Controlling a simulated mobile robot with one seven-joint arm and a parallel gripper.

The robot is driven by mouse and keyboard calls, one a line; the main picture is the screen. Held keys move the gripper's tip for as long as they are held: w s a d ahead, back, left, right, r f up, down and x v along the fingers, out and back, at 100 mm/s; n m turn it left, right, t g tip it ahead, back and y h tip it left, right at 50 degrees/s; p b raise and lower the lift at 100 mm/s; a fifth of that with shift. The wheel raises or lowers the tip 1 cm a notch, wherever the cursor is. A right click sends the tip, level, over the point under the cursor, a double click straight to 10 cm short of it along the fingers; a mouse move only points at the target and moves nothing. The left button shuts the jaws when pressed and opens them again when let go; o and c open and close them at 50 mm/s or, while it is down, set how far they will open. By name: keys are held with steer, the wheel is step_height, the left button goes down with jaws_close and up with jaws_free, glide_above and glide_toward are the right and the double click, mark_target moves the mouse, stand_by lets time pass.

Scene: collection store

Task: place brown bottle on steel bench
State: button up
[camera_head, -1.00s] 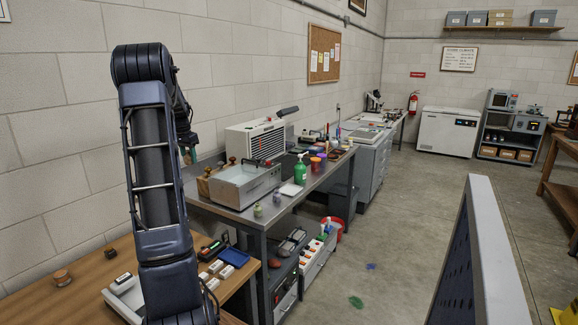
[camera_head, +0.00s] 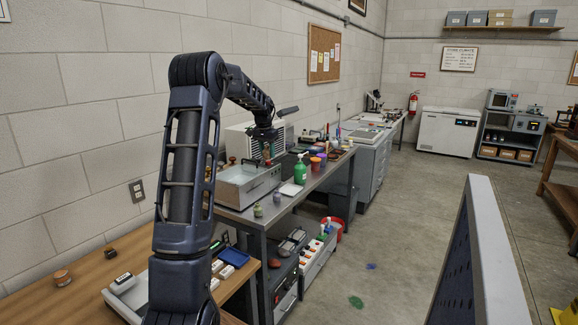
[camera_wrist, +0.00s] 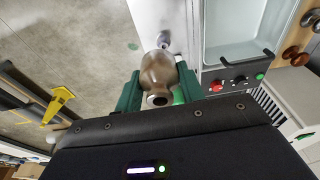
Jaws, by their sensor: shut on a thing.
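The brown bottle (camera_wrist: 158,72) is between the green fingers of my gripper (camera_wrist: 160,90) in the wrist view, its dark round mouth turned toward the camera. My gripper is shut on it. In the head view my gripper (camera_head: 267,152) hangs over the back part of the steel bench (camera_head: 292,202), near the white vented unit; the bottle is too small to make out there. The bench top (camera_wrist: 147,14) also shows beyond the bottle in the wrist view. I cannot tell the gap between bottle and bench.
A green pump bottle (camera_head: 300,170) and several coloured pots stand farther along. A wooden table (camera_head: 85,290) is at the left.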

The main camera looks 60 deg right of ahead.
glide_above(269, 207)
step_height(269, 207, down, 5)
steer(key=f, duration=2)
steer(key=shift+a, duration=0.2)
steer(key=shift+f, duration=0.15)
steer(key=o, duration=1)
